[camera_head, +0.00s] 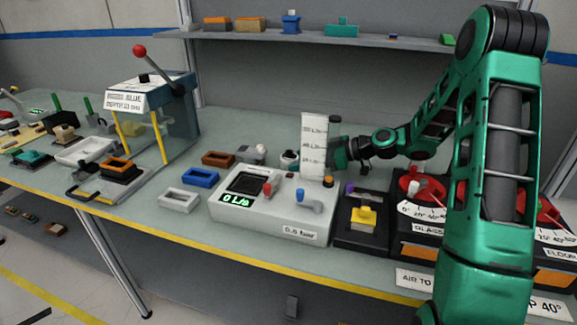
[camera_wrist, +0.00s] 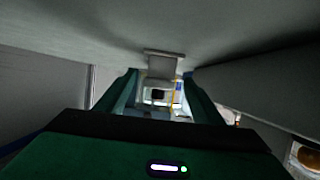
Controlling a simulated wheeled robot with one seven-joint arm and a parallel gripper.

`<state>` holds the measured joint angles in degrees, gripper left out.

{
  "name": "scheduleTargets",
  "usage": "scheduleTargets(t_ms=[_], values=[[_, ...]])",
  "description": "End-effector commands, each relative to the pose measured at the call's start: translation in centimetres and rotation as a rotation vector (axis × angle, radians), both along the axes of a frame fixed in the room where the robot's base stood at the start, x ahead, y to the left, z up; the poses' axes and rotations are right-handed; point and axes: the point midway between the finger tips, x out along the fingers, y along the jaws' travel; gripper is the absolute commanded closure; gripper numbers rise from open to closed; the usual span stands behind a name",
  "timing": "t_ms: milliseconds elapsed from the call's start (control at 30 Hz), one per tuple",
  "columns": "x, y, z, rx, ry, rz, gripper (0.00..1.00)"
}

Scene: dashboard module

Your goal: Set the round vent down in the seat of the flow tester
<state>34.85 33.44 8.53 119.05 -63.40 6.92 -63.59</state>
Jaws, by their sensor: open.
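The flow tester (camera_head: 262,222) is a white box on the bench, with a green "0 L/s" readout, a red and a blue lever, and a white scaled column (camera_head: 314,150) at its back. A dark square recess (camera_head: 245,184) in its top looks like the seat and appears empty. A small round pale piece with a dark top (camera_head: 289,159) stands behind the tester; I cannot tell whether it is the round vent. My gripper (camera_head: 339,155) is just right of the column, pointing left. In the wrist view its open fingers (camera_wrist: 161,90) hold nothing I can make out.
Blue (camera_head: 200,177), brown (camera_head: 218,159) and white (camera_head: 180,200) frames lie left of the tester. A press with a red-knobbed lever (camera_head: 162,90) stands further left. A black stand with a yellow piece (camera_head: 363,216) and red dial units are at right. A shelf runs above.

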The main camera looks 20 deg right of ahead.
Motion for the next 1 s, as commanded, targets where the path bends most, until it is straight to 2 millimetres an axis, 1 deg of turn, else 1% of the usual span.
scheduleTargets(t_ms=[333,433,600,633,667,700,767,800,1000], values=[[2.2,3.4,-1.7,0.000,0.002,0.002,0.39],[2.5,3.8,-2.0,0.000,0.002,0.001,0.39],[2.5,3.8,-2.0,0.000,0.002,0.001,0.39],[2.5,3.8,-2.0,0.000,0.002,0.001,0.41],[2.5,3.8,-1.9,0.000,0.002,0.001,0.48],[2.5,3.8,-1.9,0.000,0.002,0.001,0.58],[2.5,3.8,-2.0,0.000,0.002,0.001,0.72],[2.5,3.8,-1.9,0.000,0.002,0.001,0.82],[2.5,3.7,-1.9,0.000,0.000,0.001,0.82]])
